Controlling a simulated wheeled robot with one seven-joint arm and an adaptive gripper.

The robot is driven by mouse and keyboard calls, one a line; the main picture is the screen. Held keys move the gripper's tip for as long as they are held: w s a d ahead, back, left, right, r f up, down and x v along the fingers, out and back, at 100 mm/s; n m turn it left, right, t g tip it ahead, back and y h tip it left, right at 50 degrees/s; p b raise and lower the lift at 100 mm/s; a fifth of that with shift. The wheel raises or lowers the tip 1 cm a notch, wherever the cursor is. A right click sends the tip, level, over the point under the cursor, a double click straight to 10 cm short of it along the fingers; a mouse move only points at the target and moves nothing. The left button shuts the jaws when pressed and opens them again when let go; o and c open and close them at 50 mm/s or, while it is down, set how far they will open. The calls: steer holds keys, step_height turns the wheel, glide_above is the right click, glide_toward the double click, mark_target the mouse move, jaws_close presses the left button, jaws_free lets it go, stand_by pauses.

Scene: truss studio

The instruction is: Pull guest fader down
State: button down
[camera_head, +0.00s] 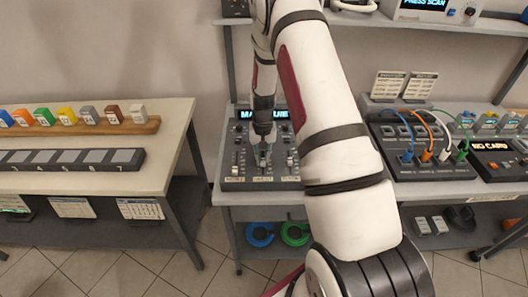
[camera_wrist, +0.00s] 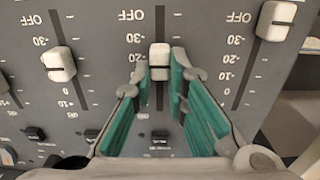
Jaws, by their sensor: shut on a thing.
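The mixer console (camera_head: 232,170) stands on the middle bench under a lit blue display. My gripper (camera_head: 263,152) reaches down onto the middle of its fader row. In the wrist view, my gripper (camera_wrist: 163,72) has its green finger pads on either side of a white fader cap (camera_wrist: 159,58) and is shut on it. This cap sits in the middle slot, below the OFF mark in that view, about level with the -20 to -30 marks. The channel label is too small to read, so I cannot tell by name that it is the guest fader.
In the wrist view, a left fader cap (camera_wrist: 59,64) sits partway along its slot, and a right cap (camera_wrist: 276,20) sits near OFF. Small dark buttons (camera_wrist: 35,133) lie below the slots. A patch panel (camera_head: 425,165) with cables stands to the right.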

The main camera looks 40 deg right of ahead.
mark_target(263, 172)
steer(key=s+a, duration=0.1)
steer(key=s+a+p, duration=0.1)
steer(key=s, duration=0.1)
steer(key=shift+s+r, duration=0.1)
steer(key=shift+s+a, duration=0.2)
steer(key=c, duration=1.6)
jaws_free()
steer(key=shift+s, duration=0.1)
steer(key=shift+o, duration=0.2)
steer(key=shift+r, duration=0.3)
step_height(263, 172, up, 11)
steer(key=shift+r, duration=0.15)
